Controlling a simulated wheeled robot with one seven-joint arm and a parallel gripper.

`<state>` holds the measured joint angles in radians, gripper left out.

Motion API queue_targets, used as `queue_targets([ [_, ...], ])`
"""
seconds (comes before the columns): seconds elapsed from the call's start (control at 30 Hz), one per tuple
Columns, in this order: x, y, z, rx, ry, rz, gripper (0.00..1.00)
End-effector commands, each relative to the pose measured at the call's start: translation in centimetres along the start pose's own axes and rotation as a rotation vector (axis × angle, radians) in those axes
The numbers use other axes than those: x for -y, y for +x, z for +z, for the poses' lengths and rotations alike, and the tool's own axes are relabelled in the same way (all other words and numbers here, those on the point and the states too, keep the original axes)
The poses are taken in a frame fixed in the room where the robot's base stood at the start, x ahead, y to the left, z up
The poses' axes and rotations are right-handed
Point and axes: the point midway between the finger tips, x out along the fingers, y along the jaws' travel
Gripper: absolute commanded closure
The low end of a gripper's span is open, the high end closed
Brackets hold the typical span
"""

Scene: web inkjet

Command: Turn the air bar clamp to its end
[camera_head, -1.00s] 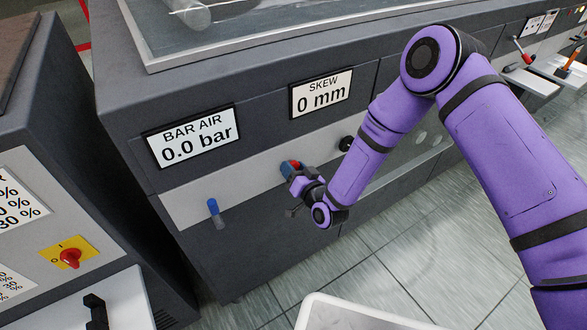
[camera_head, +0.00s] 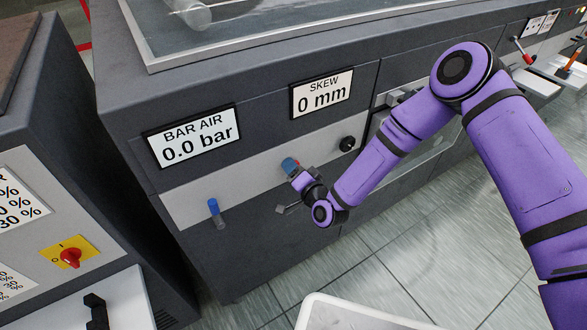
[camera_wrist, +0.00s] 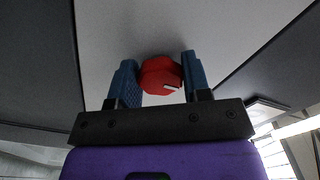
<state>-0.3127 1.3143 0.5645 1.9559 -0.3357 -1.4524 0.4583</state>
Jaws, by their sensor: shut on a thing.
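A red knob (camera_wrist: 160,77) with a short white mark sits on the pale panel strip. In the wrist view it is between the two blue fingers of my gripper (camera_wrist: 158,80), which is shut on it. In the head view my gripper (camera_head: 290,166) is at the strip below and between the two displays, and its fingers hide most of the knob. The white mark lies nearly level in the wrist view. The panel bears no readable label for this knob.
A blue-handled lever (camera_head: 215,212) is on the strip to the left, below the BAR AIR display (camera_head: 193,137) reading 0.0 bar. A black knob (camera_head: 347,143) is to the right, below the SKEW display (camera_head: 321,94) reading 0 mm. Open floor lies in front.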

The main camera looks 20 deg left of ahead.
Motion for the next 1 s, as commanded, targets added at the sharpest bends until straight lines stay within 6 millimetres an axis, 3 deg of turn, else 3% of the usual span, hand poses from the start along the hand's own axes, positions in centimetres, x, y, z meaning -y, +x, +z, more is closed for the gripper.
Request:
queue_targets([
  [0.3, -0.1, -0.1, 0.2, 0.005, 0.002, 0.003, 0.8],
  [0.33, -0.1, -0.1, 0.2, 0.005, 0.002, 0.003, 0.49],
  [0.4, -0.1, -0.1, 0.2, 0.004, 0.002, 0.003, 0.33],
  [0.43, -0.1, -0.1, 0.1, 0.004, 0.002, 0.003, 0.3],
  [0.77, -0.1, -0.4, 0.1, 0.003, 0.001, 0.002, 0.3],
  [1.0, -0.1, -3.8, 0.1, 0.004, 0.002, 0.004, 0.3],
])
